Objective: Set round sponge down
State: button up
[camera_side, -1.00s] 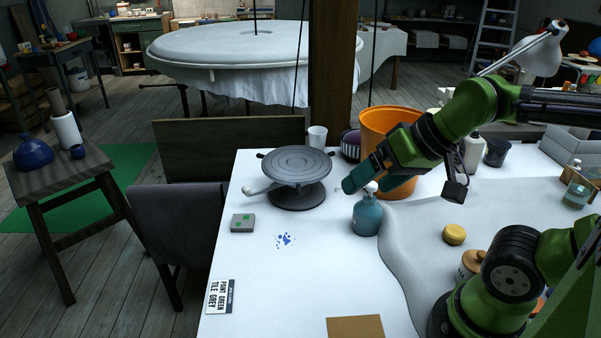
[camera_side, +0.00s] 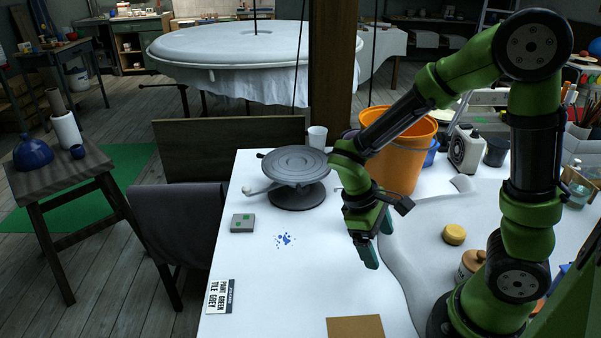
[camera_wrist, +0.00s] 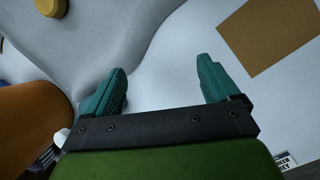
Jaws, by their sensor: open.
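The round yellow sponge (camera_side: 454,234) sits on the grey cloth-like sheet to the right of my gripper in the side view. Part of it also shows at the top left of the wrist view (camera_wrist: 50,7). My gripper (camera_side: 376,250) points down over the white table, left of the sponge and apart from it. In the wrist view its two teal fingers (camera_wrist: 162,70) are spread with nothing between them. The table and the sheet's edge show below them.
An orange bucket (camera_side: 398,160) stands behind my gripper. A grey turntable (camera_side: 298,165), a small grey box (camera_side: 242,223) and a lettered card (camera_side: 221,297) are to the left. A brown square (camera_side: 355,327) lies at the front edge. The table's front middle is clear.

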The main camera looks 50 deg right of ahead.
jog(key=d+f+n+g+h, duration=0.1)
jog(key=d, duration=0.1)
jog(key=d+f+n+g+h, duration=0.1)
jog(key=d+n+h, duration=0.1)
jog(key=d+f+n+g+h, duration=0.1)
jog(key=d+n+h, duration=0.1)
jog(key=shift+s+f+g, duration=0.3)
jog(key=shift+s, duration=0.1)
jog(key=d+n+h, duration=0.1)
jog(key=d+r+n+h, duration=0.1)
jog(key=w+d+n+h, duration=0.1)
jog(key=shift+d+r+n+g, duration=0.3)
jog(key=shift+r+g, duration=0.1)
send_near(449, 232)
jog(key=x, duration=0.5)
jog(key=shift+w+f, duration=0.15)
jog(key=shift+f, duration=0.05)
jog(key=shift+x, duration=2.7)
jog(key=shift+r, duration=0.2)
jog(key=shift+c, duration=0.5)
jog(key=c, duration=1.1)
